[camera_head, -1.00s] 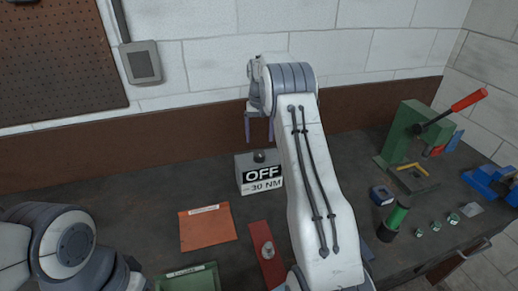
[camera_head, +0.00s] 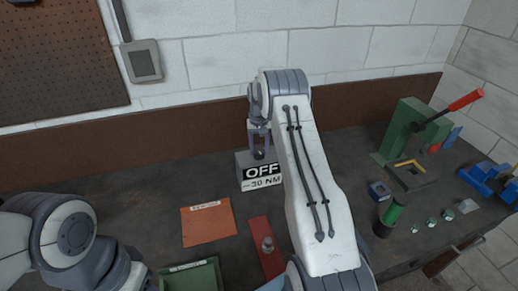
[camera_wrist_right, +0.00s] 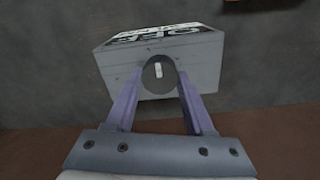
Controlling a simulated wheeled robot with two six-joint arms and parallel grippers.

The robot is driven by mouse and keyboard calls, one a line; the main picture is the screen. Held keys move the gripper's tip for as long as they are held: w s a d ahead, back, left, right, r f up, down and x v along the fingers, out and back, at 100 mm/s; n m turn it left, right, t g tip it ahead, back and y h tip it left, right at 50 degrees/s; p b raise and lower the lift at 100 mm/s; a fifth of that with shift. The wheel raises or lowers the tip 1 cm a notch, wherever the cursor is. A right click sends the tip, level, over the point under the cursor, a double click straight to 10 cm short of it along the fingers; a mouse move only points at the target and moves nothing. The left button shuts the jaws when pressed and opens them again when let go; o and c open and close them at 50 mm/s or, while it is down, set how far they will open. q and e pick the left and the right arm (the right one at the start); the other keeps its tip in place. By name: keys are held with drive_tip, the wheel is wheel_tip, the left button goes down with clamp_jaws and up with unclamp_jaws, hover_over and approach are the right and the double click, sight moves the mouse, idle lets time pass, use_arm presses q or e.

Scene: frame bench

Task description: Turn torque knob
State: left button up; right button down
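A grey box (camera_head: 241,174) with a front label reading "OFF" and "30 NM" stands on the bench at the back middle. Its dark round torque knob (camera_wrist_right: 158,72) has a white mark and is on the box's top. My right gripper (camera_head: 259,152) points down over the box. In the right wrist view its two purple fingers (camera_wrist_right: 161,78) are apart, one on each side of the knob, and cannot be seen clearly to press on it. My left gripper is not in view; only part of my left arm shows at the lower left.
An orange sheet (camera_head: 208,226), a green tray (camera_head: 191,276) and a red plate (camera_head: 262,236) with a metal knob lie in front. A green press with a red handle (camera_head: 466,100) stands right. The wall (camera_head: 350,50) is close behind the box.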

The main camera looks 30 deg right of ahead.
drive_tip(key=shift+m, duration=0.3)
drive_tip(key=shift+m+b, duration=0.55)
drive_tip(key=shift+m, duration=0.65)
drive_tip(key=m+b, duration=0.1)
drive_tip(key=m, duration=0.3)
drive_tip(key=shift+m, duration=0.3)
drive_tip(key=m, duration=0.4)
drive_tip(key=shift+m, duration=0.3)
drive_tip(key=shift+d+r+m+b, duration=0.1)
drive_tip(key=shift+m+b, duration=0.3)
drive_tip(key=shift+m, duration=1.4)
drive_tip(key=shift+c, duration=1.3)
unclamp_jaws()
